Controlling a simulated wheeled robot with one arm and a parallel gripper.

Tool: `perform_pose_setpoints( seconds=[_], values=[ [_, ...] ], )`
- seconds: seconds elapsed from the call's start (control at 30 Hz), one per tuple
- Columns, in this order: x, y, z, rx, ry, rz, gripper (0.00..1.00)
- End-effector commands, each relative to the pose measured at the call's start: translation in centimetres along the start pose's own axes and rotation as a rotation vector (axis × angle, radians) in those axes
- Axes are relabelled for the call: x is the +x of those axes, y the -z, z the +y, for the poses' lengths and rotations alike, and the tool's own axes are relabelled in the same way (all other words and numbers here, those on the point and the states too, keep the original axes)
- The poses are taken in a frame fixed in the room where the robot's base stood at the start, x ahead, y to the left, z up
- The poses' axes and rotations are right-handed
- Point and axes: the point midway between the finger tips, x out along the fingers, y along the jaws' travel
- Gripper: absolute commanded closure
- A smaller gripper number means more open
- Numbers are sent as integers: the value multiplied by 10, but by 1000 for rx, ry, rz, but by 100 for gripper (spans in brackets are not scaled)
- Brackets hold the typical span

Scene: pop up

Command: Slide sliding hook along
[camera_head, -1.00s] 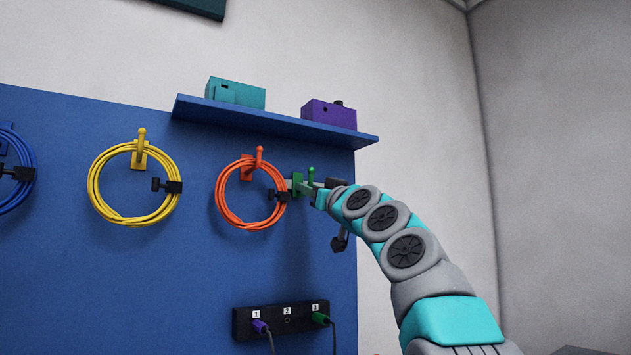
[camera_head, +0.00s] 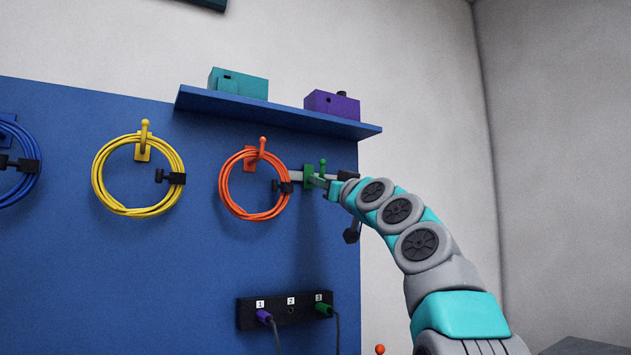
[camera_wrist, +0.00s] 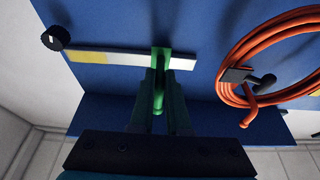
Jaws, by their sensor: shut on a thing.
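The green sliding hook (camera_head: 308,177) sits on a short pale horizontal rail (camera_head: 296,175) on the blue board, right of the orange cable coil. In the wrist view the green hook (camera_wrist: 160,60) is on the rail (camera_wrist: 120,58), whose section on the left side of that picture is yellow. My gripper (camera_head: 323,182) is shut on the hook's protruding peg. Part of the rail is hidden behind my gripper in the head view.
The orange coil (camera_head: 228,192) hangs close left of the hook; yellow (camera_head: 100,180) and blue (camera_head: 36,165) coils hang further left. A blue shelf (camera_head: 270,117) with two boxes is above. A black socket strip (camera_head: 247,314) is below. A black knob (camera_wrist: 55,38) stands at the rail's end.

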Motion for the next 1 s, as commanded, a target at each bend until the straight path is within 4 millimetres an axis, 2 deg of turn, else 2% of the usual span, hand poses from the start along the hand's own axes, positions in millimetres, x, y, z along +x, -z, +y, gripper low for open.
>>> perform_pose_setpoints(
  seconds=[1.0],
  values=[
    [0, 2, 66, -1, -2, 1, 100]
  ],
)
